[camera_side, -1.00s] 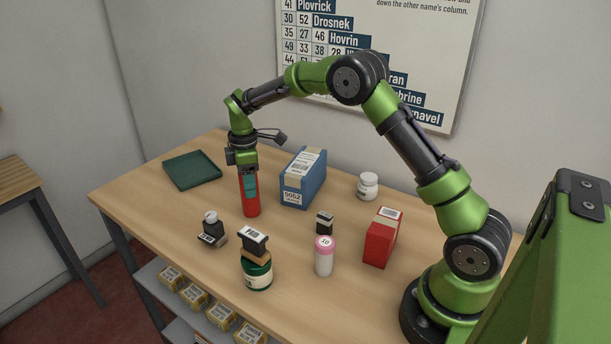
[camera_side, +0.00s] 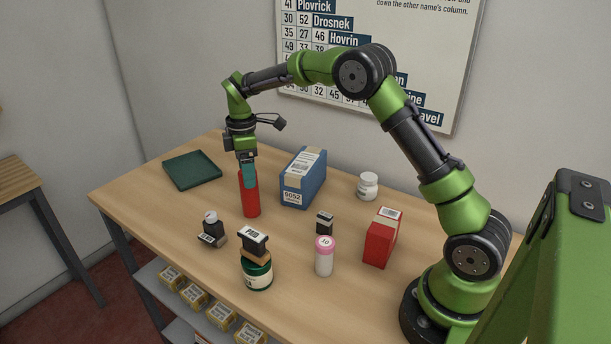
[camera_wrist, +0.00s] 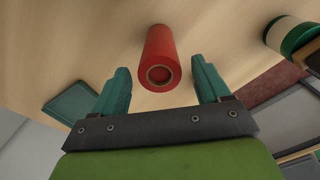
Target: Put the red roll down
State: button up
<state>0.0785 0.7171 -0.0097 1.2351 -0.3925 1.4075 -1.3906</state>
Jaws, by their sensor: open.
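The red roll (camera_side: 250,196) stands upright on the wooden counter, left of the blue box. It also shows in the wrist view (camera_wrist: 160,52), with its round end facing the camera. My gripper (camera_side: 248,181) is open above the roll, its teal fingertips around or beside the roll's upper end in the side view. In the wrist view the two fingers of my gripper (camera_wrist: 162,82) are spread wide, with the end of the roll between them and a gap on each side.
A blue box (camera_side: 303,180) stands close to the right of the roll. A green tray (camera_side: 192,170) lies to the left.

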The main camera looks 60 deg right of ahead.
notch_tip(320, 180, up, 8)
jog(key=shift+f, duration=0.2)
jog(key=s+a+r+m+t+y, duration=0.1)
jog(key=s+a+r+m+t, duration=0.1)
jog(key=s+r+m, duration=0.4)
jog(key=s+a+r+m+t, duration=0.1)
jog(key=s+a+r+t, duration=0.2)
jog(key=s, duration=0.6)
jog(key=s+a+f+m+t+y, duration=0.1)
jog(key=s+a+f+m+t, duration=0.1)
jog(key=s+m, duration=0.5)
jog(key=s+f, duration=0.1)
jog(key=s, duration=0.5)
jog(key=shift+s+a+f, duration=0.2)
jog(key=shift+s+a, duration=0.05)
jog(key=shift+a, duration=0.1)
